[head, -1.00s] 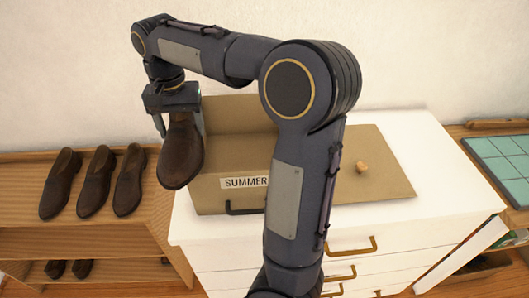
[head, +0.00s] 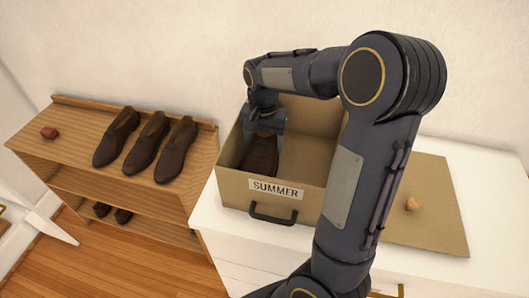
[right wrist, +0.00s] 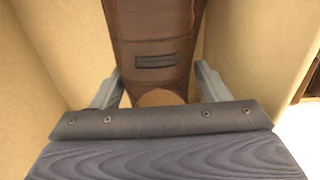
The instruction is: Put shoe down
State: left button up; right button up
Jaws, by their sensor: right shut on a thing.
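A brown leather shoe (head: 262,155) is inside the cardboard box labelled SUMMER (head: 232,192), toe toward the label side. My right gripper (head: 265,128) is shut on the shoe's heel end, inside the box near its left wall. In the right wrist view the shoe (right wrist: 153,40) lies between the two fingers (right wrist: 155,92), with box walls on both sides. Whether the sole touches the box floor cannot be told. My left gripper is not in view.
The box stands on a white dresser (head: 480,170), its lid (head: 432,215) flat at the right with a small tan object (head: 411,204). My right arm hides the box's right part.

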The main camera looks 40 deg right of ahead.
notch_tip(320, 180, down, 5)
jog(key=shift+r, duration=0.1)
dwell(0.3)
jog(key=o, duration=1.2)
